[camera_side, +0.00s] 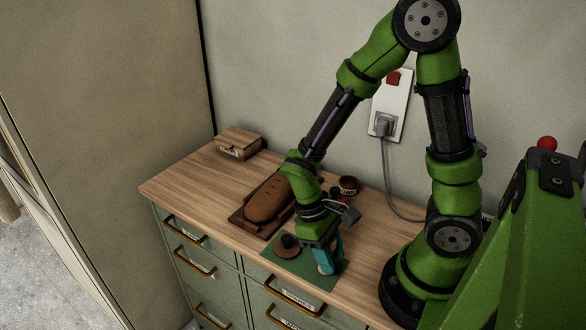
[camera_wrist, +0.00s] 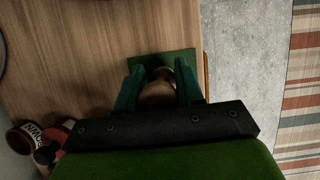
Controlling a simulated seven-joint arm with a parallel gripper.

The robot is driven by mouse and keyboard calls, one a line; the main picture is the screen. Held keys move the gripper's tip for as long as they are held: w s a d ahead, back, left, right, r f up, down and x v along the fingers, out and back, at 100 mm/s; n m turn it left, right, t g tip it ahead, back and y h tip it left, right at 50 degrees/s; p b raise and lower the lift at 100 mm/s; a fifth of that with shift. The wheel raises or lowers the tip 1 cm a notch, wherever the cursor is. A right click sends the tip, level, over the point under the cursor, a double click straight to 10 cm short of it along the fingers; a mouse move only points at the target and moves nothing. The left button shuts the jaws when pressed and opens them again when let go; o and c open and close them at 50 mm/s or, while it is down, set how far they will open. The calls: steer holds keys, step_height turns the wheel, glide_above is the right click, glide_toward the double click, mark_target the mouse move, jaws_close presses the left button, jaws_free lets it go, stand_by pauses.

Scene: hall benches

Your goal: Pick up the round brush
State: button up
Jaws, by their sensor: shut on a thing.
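My gripper (camera_side: 325,256) points down over a green mat (camera_side: 291,269) at the front of the bench. Its teal fingers are shut on a brown rounded thing, seen between them in the wrist view (camera_wrist: 158,93); the fingers hide much of it, so I cannot tell its full shape or whether it is the round brush. A flat round brown thing with a dark knob (camera_side: 288,246) rests on the mat, just left of the fingers in the side view. I cannot tell if the held thing touches the mat.
A long brown rounded object (camera_side: 268,200) lies on a dark board (camera_side: 238,218) to the left. Small tins (camera_side: 348,185) stand near the wall, and a wooden box (camera_side: 238,143) is at the far left. The bench's front edge is close to the mat.

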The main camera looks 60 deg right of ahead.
step_height(320, 180, up, 10)
stand_by(0.6)
stand_by(0.6)
steer(key=w+d, duration=0.3)
steer(key=d, duration=1)
steer(key=w+d+f, duration=0.1)
steer(key=w+d, duration=0.3)
steer(key=d, duration=1)
steer(key=shift+w, duration=0.25)
steer(key=shift+f, duration=3.05)
steer(key=shift+f, duration=0.6)
steer(key=shift+r, duration=0.15)
